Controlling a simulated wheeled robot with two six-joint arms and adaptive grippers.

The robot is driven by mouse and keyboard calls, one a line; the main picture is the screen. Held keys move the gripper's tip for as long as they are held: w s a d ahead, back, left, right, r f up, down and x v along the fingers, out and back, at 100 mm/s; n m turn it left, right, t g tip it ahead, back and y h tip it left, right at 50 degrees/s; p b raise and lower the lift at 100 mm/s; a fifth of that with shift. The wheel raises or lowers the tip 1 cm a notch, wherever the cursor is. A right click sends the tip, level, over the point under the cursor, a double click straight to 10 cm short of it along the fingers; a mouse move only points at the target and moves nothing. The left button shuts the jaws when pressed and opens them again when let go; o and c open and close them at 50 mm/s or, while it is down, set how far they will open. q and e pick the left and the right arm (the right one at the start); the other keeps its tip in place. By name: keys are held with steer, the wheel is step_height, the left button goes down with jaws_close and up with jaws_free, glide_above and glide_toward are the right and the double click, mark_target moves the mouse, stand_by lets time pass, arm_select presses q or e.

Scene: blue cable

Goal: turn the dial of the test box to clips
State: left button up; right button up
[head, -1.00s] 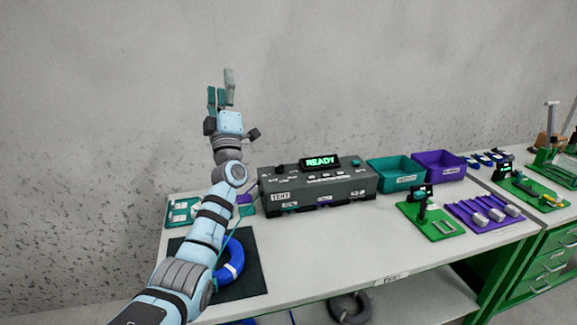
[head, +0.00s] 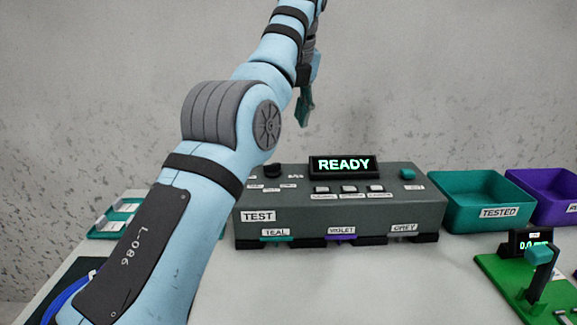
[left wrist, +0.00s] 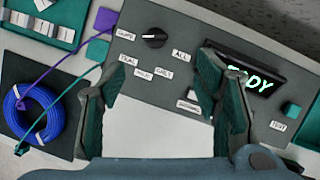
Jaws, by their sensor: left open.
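The grey test box (head: 340,215) stands on the bench, and its display (head: 342,166) reads READY. Its black dial (head: 272,170) sits on the top at the left; it also shows in the left wrist view (left wrist: 154,38), with small labels around it. A pale mark shows on the dial, but I cannot tell surely which label it points at. My right gripper is not in view.
A teal TESTED bin (head: 487,212) and a violet bin (head: 553,196) stand right of the box. A green fixture (head: 530,285) is at front right. A blue cable coil (left wrist: 38,114) lies on a dark mat at left. Bench in front of the box is clear.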

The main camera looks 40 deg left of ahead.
arm_select(q)
steer(key=b, duration=0.3)
glide_toward(274, 172)
steer(key=x, duration=0.3)
steer(key=a+x, duration=0.1)
steer(key=x, duration=0.1)
steer(key=shift+w+a+f, duration=0.1)
steer(key=shift+w, duration=0.3)
steer(key=shift+a+f, duration=0.2)
steer(key=shift+f, duration=0.4)
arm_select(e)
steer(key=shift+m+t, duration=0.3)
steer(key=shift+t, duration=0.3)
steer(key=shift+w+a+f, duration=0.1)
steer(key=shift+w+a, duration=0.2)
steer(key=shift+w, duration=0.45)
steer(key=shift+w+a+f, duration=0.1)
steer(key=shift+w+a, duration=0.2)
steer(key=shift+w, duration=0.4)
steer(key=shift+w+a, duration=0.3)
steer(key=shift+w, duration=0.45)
